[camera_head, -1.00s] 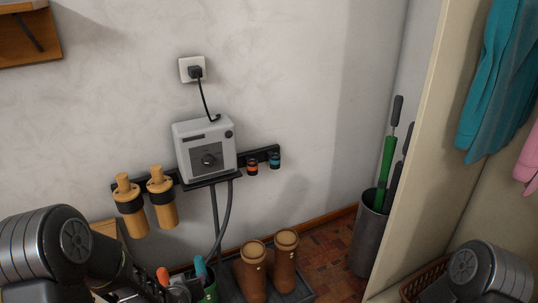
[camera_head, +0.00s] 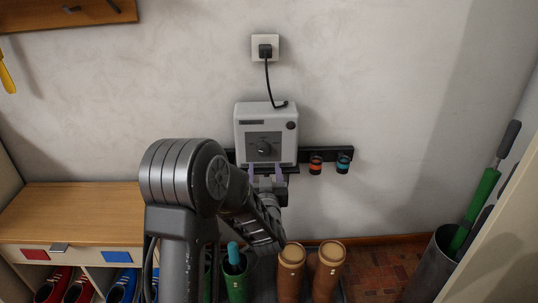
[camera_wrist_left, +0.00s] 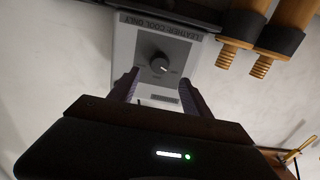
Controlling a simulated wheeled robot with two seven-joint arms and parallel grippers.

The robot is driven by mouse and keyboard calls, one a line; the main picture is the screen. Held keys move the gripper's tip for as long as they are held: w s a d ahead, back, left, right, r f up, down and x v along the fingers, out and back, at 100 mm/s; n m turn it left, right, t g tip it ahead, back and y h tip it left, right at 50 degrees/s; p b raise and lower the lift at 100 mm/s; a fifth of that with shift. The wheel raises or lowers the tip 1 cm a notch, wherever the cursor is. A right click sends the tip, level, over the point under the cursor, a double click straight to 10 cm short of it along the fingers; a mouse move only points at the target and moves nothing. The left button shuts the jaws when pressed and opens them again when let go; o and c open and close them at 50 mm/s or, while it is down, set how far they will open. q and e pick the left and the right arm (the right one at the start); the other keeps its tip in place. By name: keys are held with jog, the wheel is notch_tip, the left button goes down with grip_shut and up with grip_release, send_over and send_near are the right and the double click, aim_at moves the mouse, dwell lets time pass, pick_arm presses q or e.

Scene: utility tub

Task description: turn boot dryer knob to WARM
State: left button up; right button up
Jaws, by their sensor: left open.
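The boot dryer (camera_head: 283,115) is a light grey box on the wall with a dark round knob (camera_head: 264,148) on its front. In the left wrist view the knob (camera_wrist_left: 159,65) shows upside down, with a pale pointer mark and small lettering around it. A label there reads "LEATHER: COOL ONLY". My left gripper (camera_head: 266,172) is in front of the dryer, just below the knob. In the left wrist view its two fingers (camera_wrist_left: 156,88) are apart with nothing between them, and the knob lies beyond their tips. My right gripper is not seen.
A black rail (camera_head: 342,154) holds an orange-topped cap (camera_head: 316,165) and a teal-topped cap (camera_head: 343,164) right of the dryer. Brown boots (camera_head: 291,272) stand below. A wooden bench (camera_head: 70,210) is at left. A power cord runs to the outlet (camera_head: 265,47).

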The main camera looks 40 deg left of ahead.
aim_at(264, 152)
pick_arm(q)
jog(key=b+x, duration=0.1)
jog(key=x, duration=0.6)
jog(key=shift+w+a, duration=0.25)
jog(key=shift+w, duration=0.05)
jog(key=shift+c, duration=0.6)
grip_shut()
